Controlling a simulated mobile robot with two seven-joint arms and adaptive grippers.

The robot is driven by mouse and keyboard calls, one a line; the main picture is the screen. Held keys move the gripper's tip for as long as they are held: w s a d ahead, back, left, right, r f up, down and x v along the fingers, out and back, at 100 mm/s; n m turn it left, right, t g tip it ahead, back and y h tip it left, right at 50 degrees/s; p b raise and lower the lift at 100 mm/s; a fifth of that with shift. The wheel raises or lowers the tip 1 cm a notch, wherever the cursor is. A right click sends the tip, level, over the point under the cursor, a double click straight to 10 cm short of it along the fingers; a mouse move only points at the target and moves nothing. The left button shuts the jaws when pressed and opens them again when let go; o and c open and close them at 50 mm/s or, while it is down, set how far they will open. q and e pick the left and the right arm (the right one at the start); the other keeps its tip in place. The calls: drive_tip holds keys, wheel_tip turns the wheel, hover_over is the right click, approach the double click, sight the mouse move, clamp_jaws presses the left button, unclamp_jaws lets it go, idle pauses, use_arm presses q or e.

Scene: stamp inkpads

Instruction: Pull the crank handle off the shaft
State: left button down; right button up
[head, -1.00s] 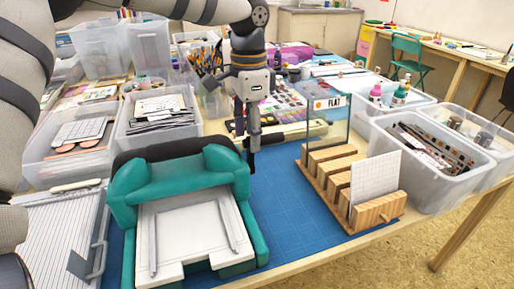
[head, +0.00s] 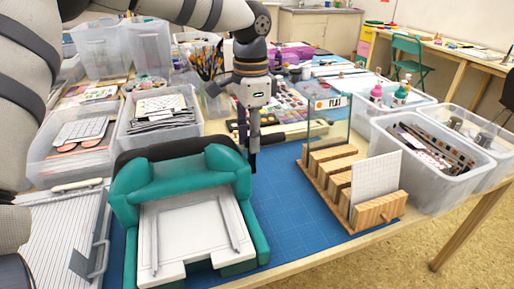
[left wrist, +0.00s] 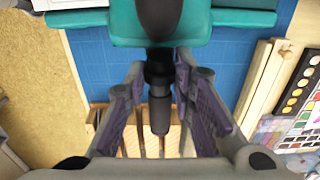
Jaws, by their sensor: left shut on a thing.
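The teal press (head: 128,205) with a pale grey bed stands on the blue mat (head: 290,205) at the front left. My left gripper (head: 252,135) points down at the press's right side, with its fingers around a dark upright part. In the left wrist view my left gripper (left wrist: 160,72) has a finger on each side of the black crank handle (left wrist: 160,112) and is shut on it. The handle's dark end lies close to the teal body (left wrist: 120,25). Whether the handle is still seated on the shaft is hidden. My right gripper is not in view.
Clear bins (head: 440,180) line the right and back. Blue mat between press and rack is free.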

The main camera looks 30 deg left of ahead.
use_arm(q)
drive_tip(key=shift+w+d, duration=0.2)
drive_tip(key=shift+w, duration=0.05)
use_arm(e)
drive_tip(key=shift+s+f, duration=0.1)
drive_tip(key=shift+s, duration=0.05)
use_arm(q)
drive_tip(key=shift+w+d, duration=0.3)
drive_tip(key=shift+w, duration=0.15)
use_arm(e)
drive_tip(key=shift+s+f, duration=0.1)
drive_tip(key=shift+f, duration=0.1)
use_arm(q)
drive_tip(key=shift+w+d+b, duration=0.3)
drive_tip(key=shift+d, duration=0.05)
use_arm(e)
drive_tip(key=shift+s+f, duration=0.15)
use_arm(q)
wheel_tip(320, 180, up, 4)
drive_tip(key=shift+f+p, duration=0.15)
drive_tip(key=shift+p, duration=0.15)
drive_tip(key=shift+r, duration=1.25)
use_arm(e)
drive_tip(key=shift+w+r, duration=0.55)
